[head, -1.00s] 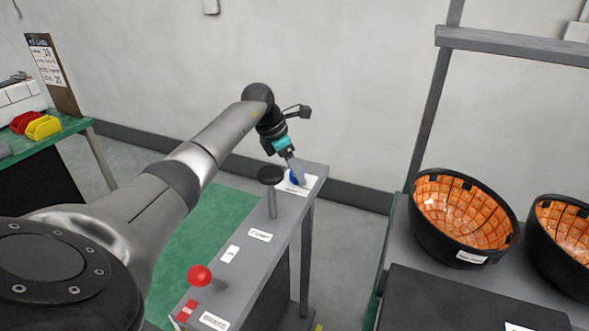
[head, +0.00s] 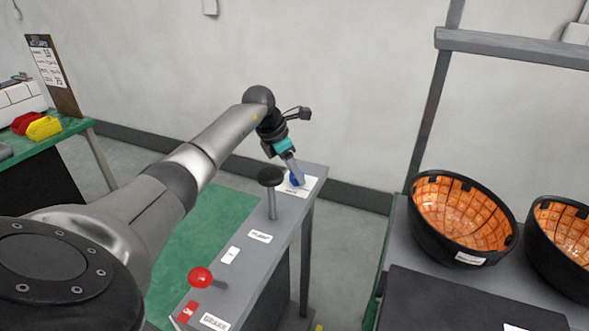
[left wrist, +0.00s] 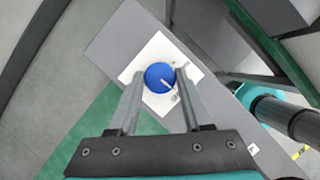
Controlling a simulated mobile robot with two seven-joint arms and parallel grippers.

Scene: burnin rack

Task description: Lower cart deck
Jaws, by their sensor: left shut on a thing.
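A grey control panel (head: 273,224) on a stand runs away from me in the head view. At its far end a blue knob (left wrist: 160,77) sits on a white label plate (left wrist: 150,58). My left gripper (head: 297,180) reaches down to it, and in the left wrist view its two fingers (left wrist: 158,84) stand on either side of the knob, shut on it. A white pointer mark shows on the knob's top. Nearer on the panel are a black-topped lever (head: 271,177) and a red ball-topped lever (head: 201,277). My right gripper is not in view.
Two black bowls with orange tiled insides (head: 462,215) (head: 562,240) stand on a grey deck at the right, with a dark flat box (head: 470,300) in front. A green bench (head: 50,140) with red and yellow bins is at the left. A wall stands behind.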

